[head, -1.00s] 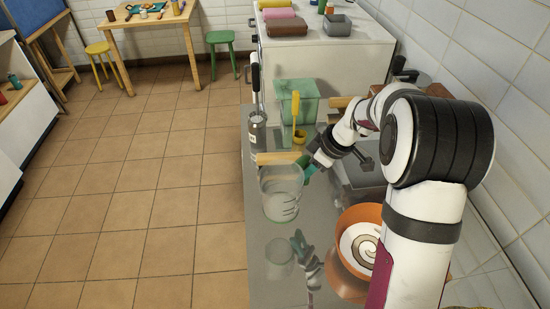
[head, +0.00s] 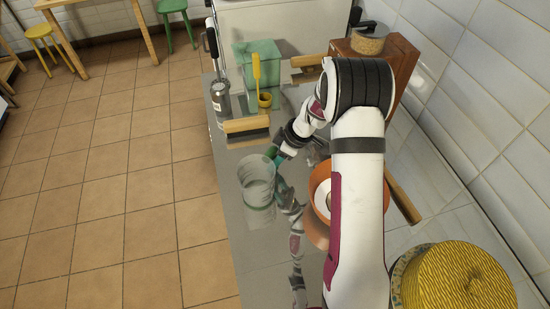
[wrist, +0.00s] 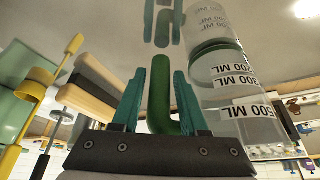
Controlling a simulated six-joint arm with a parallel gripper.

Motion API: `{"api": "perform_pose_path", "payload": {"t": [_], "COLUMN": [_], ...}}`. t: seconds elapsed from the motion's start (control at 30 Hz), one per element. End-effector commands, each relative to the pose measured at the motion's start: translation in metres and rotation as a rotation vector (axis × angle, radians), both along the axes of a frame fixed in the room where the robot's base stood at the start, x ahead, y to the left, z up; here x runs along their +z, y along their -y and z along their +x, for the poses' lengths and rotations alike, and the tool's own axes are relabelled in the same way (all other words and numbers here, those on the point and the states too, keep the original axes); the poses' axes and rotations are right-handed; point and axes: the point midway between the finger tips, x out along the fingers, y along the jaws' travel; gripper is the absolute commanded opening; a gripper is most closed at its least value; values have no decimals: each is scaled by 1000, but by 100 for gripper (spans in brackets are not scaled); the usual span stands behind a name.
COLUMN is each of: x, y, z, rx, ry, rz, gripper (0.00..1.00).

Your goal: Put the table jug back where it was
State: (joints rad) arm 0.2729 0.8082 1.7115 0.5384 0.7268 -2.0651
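The table jug (head: 255,178) is a clear glass measuring jug with a green handle, upright on the shiny counter left of my arm. Its base meets or nearly meets its reflection. In the wrist view the jug (wrist: 235,85) shows ML markings on the right. Its green handle (wrist: 160,95) stands between the two teal fingers of my gripper (wrist: 160,76). A narrow gap shows on each side of the handle, so the fingers look open around it.
A wooden brush (head: 246,127), a grey can (head: 220,100), a yellow cup (head: 264,100) and a green bin (head: 258,62) stand behind the jug. An orange bowl (head: 318,185) is close to its right. A yellow woven basket (head: 460,280) is front right. Counter in front is clear.

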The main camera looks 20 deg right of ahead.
Motion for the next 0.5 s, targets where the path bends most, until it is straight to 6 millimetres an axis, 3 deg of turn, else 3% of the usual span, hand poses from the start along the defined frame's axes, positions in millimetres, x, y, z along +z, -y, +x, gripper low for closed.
{"api": "perform_pose_path", "payload": {"t": [0.07, 0.33, 0.5], "x": [0, 1, 29], "y": [0, 0, 10], "z": [0, 0, -5], "rx": [0, 0, -2], "ry": [0, 0, 5], "rz": [0, 0, -1], "gripper": [59, 59, 59]}}
